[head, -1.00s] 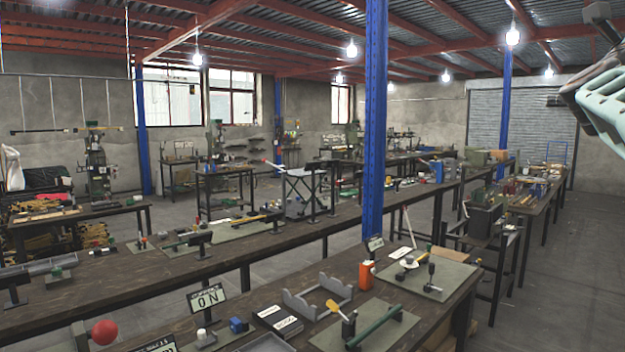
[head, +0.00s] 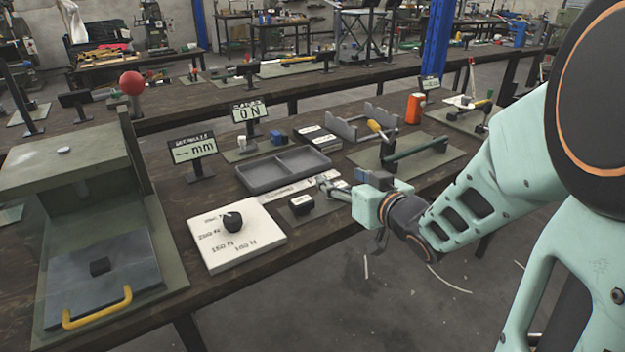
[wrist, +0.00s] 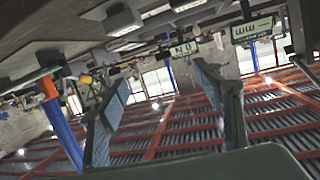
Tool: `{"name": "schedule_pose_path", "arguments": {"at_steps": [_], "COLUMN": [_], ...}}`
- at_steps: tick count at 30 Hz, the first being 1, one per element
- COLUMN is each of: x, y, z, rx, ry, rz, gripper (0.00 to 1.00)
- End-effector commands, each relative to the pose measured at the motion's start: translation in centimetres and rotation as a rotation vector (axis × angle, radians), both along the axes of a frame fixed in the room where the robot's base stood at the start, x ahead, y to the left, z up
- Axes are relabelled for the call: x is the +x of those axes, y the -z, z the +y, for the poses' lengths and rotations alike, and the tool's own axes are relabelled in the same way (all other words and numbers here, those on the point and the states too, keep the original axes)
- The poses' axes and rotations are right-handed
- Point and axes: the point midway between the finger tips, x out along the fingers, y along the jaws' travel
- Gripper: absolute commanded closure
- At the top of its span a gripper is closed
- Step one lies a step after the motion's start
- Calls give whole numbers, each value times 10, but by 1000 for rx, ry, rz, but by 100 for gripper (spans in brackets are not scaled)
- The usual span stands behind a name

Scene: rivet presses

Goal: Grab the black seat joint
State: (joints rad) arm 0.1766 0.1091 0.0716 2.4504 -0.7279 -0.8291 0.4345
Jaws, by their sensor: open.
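Another small black piece with a pale top (head: 301,204) rests on a small mat near my gripper; I cannot tell for sure which is the joint. My gripper (head: 338,186) is above the bench's front edge, right of that second piece and far right of the press. In the wrist view my gripper (wrist: 165,92) shows two spread fingers with nothing between them.
The press (head: 60,175) has an overhanging top and a yellow handle (head: 97,308). A white panel with a black knob (head: 232,221), a grey tray (head: 262,172) and two display signs (head: 192,148) stand between. An orange bottle (head: 414,108) is farther right. The floor in front is clear.

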Motion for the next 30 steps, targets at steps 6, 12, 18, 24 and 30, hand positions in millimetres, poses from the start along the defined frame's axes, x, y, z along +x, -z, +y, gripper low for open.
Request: {"name": "schedule_pose_path", "arguments": {"at_steps": [6,12,18,24,30], "x": [-41,-20,-3,16,38], "y": [56,69,74,82,90], "z": [49,68,78,86,97], "rx": [-85,-89,-89,-87,-87], "ry": [-174,-186,-184,-183,-183], "rz": [53,54,53,53,53], "gripper": [39,39,39,39,39]}}
